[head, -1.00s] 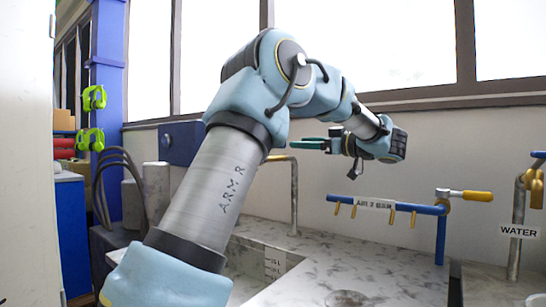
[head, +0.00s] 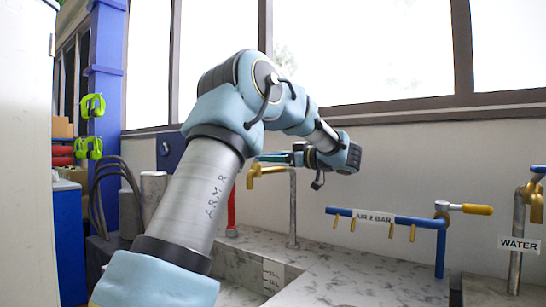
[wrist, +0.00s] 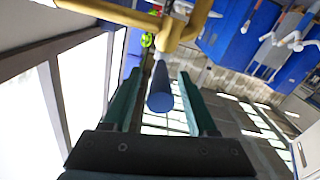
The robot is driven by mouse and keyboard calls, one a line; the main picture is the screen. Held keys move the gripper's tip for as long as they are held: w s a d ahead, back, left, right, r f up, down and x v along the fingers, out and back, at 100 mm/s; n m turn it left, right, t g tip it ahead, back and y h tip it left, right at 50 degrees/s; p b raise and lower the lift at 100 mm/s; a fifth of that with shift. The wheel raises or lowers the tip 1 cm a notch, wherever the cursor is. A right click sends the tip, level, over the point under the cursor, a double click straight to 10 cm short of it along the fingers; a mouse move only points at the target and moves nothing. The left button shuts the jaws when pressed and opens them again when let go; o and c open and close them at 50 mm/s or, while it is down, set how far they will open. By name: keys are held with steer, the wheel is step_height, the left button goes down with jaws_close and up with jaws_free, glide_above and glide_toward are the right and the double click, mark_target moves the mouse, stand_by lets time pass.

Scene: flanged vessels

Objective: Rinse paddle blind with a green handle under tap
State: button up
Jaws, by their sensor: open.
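A brass tap (head: 257,174) on a grey standpipe (head: 293,210) stands behind the sink. In the wrist view the brass tap (wrist: 172,30) has a blue rod-like handle (wrist: 160,95) pointing toward the camera. My gripper (head: 272,157) is at the tap's height in the head view. In the wrist view my gripper (wrist: 158,75) has its two green fingers apart, one on each side of the blue handle, with gaps showing. No paddle blind with a green handle can be made out in either view.
A sink (head: 240,293) with a marbled counter (head: 345,275) lies below my arm. A red pipe (head: 231,205) stands left of the standpipe. A blue air pipe (head: 385,219) with brass nozzles and a water tap (head: 532,200) stand to the right. A white panel is at far left.

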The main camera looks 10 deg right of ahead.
jaws_close()
stand_by(0.5)
stand_by(0.9)
